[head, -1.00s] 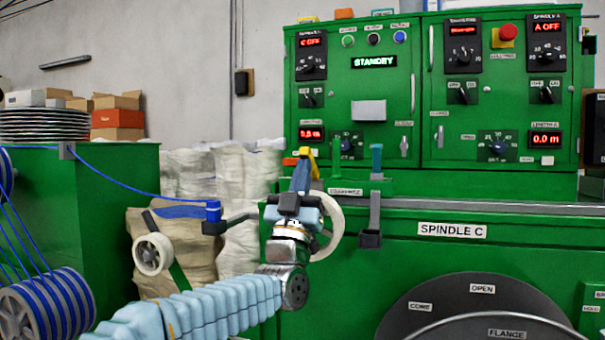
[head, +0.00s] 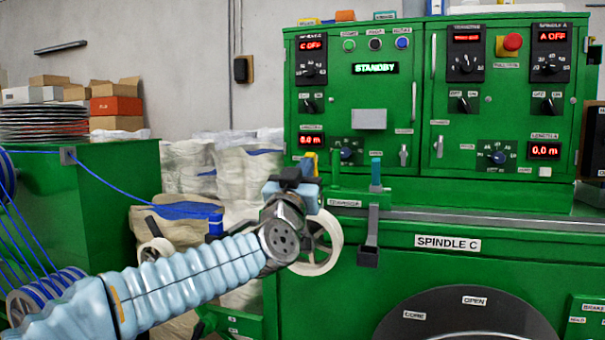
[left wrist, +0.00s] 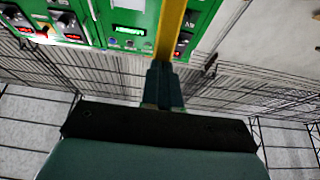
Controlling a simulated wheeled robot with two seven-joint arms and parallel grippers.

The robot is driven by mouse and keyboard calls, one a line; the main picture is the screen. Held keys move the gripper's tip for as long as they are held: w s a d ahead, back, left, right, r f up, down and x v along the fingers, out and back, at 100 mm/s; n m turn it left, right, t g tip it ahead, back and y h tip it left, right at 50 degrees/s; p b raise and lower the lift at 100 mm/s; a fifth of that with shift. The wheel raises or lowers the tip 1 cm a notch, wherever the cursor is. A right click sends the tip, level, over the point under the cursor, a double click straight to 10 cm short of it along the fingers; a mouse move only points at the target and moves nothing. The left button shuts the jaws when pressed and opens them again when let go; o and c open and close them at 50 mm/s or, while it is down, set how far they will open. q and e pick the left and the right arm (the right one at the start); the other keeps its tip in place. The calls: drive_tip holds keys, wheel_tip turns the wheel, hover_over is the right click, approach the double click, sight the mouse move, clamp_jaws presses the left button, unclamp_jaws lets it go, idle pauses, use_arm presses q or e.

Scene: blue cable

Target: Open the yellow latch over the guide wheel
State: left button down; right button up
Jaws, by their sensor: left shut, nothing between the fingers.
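The yellow latch (head: 314,158) stands upright above the white guide wheel (head: 326,258) on the green machine. In the left wrist view the latch shows as a yellow bar (left wrist: 172,32) just beyond my fingertips. My left gripper (head: 305,166) is shut with nothing between its fingers, and it is close to the latch. I cannot tell whether it touches the latch. It also shows in the left wrist view (left wrist: 165,72). My left wrist and hand hide part of the wheel and the latch's lower part. My right gripper is not in view.
The control panel (head: 370,118) rises behind, with knobs and a red button (head: 512,42). A blue cable (head: 115,197) hangs at left from a green cabinet (head: 110,235). White sacks (head: 190,170) stand behind my arm.

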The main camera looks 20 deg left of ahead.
use_arm(q)
drive_tip(key=shift+w+r, duration=0.35)
drive_tip(key=shift+w, duration=0.15)
drive_tip(key=shift+w+r+p, duration=0.4)
drive_tip(key=shift+w+r, duration=0.05)
drive_tip(key=shift+w, duration=0.1)
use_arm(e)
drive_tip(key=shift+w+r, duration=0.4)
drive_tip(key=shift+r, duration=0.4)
use_arm(q)
drive_tip(key=shift+r, duration=0.15)
drive_tip(key=shift+a, duration=0.1)
